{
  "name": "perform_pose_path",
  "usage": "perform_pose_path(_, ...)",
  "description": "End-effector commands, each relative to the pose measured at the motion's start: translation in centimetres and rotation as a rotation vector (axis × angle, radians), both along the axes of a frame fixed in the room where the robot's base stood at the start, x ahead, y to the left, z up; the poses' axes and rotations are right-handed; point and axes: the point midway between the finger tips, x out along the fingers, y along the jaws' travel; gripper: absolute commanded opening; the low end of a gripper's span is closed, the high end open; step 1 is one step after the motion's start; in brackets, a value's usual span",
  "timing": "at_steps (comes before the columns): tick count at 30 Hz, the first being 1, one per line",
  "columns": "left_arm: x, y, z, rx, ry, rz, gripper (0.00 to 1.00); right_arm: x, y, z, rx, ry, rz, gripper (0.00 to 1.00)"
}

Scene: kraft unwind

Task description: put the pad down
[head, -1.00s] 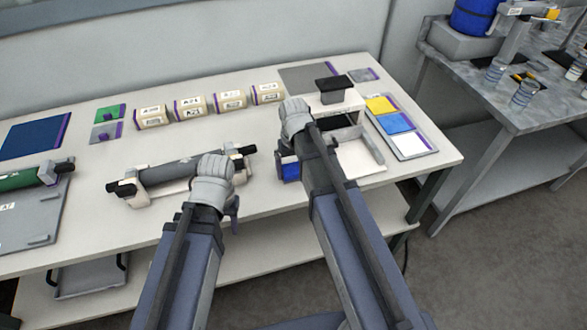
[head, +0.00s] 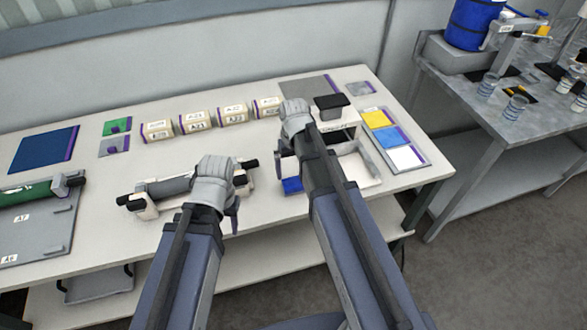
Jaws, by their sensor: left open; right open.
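A small blue piece, perhaps the pad (head: 292,185), shows beside the white open-topped stand (head: 352,172), partly hidden by my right arm. It appears to rest at table level. My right gripper (head: 283,148) is open near the stand's left side; its fingertips are mostly hidden by the arm. My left gripper (head: 236,205) is open at the right end of the grey roller on its white cradle (head: 145,208). Other flat pads with purple edges lie on the table: a green one (head: 115,127), a grey one (head: 112,147) and a dark blue one (head: 45,149).
A tray with yellow, blue and white cards (head: 408,157) lies at right. A grey board with a green roller (head: 35,225) is at left. Bare table (head: 110,180) shows between.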

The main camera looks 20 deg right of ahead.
Motion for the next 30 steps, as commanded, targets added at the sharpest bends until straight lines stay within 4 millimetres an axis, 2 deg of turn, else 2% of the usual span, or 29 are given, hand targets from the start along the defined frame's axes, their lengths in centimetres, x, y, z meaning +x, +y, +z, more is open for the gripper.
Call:
perform_pose_path(1,0.0,0.0,1.6,0.000,0.000,0.000,0.50,0.0,0.0,1.6,0.000,0.000,0.000,1.00)
perform_pose_path(9,0.0,0.0,5.1,0.000,0.000,0.000,0.50,0.0,0.0,5.1,0.000,0.000,0.000,1.00)
perform_pose_path(16,0.0,0.0,5.6,0.000,0.000,0.000,0.50,0.0,0.0,5.6,0.000,0.000,0.000,1.00)
perform_pose_path(18,0.0,0.0,5.5,0.000,0.000,0.000,0.50,-0.5,0.5,5.5,-0.002,0.002,0.010,1.00)
perform_pose_path(20,0.0,0.0,5.5,0.000,0.000,0.000,0.50,-2.0,1.8,5.5,-0.010,0.007,0.037,1.00)
perform_pose_path(25,0.0,0.0,5.5,0.000,0.000,0.000,0.50,-8.5,6.9,5.5,-0.053,0.025,0.170,1.00)
perform_pose_path(27,0.0,0.0,5.5,0.000,0.000,0.000,0.50,-10.8,8.4,5.5,-0.072,0.032,0.217,1.00)
perform_pose_path(30,0.0,0.0,5.5,0.000,0.000,0.000,0.50,-13.2,9.7,5.6,-0.091,0.037,0.267,1.00)
